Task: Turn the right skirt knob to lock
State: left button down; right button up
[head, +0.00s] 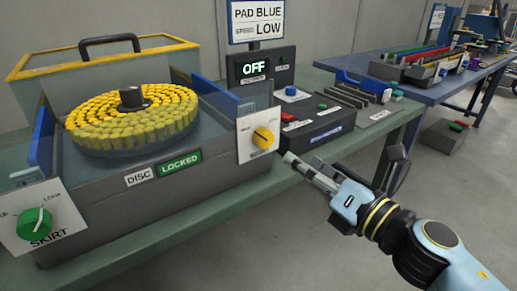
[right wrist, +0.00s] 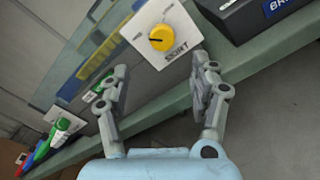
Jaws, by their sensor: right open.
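The right skirt knob (head: 263,138) is yellow, on a white plate at the right end of the disc machine. In the right wrist view the yellow knob (right wrist: 162,38) sits ahead, between the lines of the two fingers, above the word SKIRT. Its dark pointer mark points left there, towards a small label too blurred to read. My right gripper (head: 305,170) is open and empty, in front of and to the right of the knob, apart from it. Its spread fingers show in the right wrist view (right wrist: 159,68). My left gripper is not in view.
The disc machine (head: 150,195) carries yellow pads and a green LOCKED sign (head: 181,163). A green skirt knob (head: 34,224) is at its left end. A dark control box (head: 312,128) stands right of the yellow knob. Floor in front of the bench is clear.

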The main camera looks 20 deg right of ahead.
aim_at(268, 141)
jog(key=p+x, duration=0.1)
jog(key=x, duration=0.8)
jog(key=shift+w+d+f, duration=0.1)
jog(key=shift+f, duration=0.1)
jog(key=shift+w+a, duration=0.25)
jog(key=shift+w, duration=0.35)
jog(key=c, duration=1.2)
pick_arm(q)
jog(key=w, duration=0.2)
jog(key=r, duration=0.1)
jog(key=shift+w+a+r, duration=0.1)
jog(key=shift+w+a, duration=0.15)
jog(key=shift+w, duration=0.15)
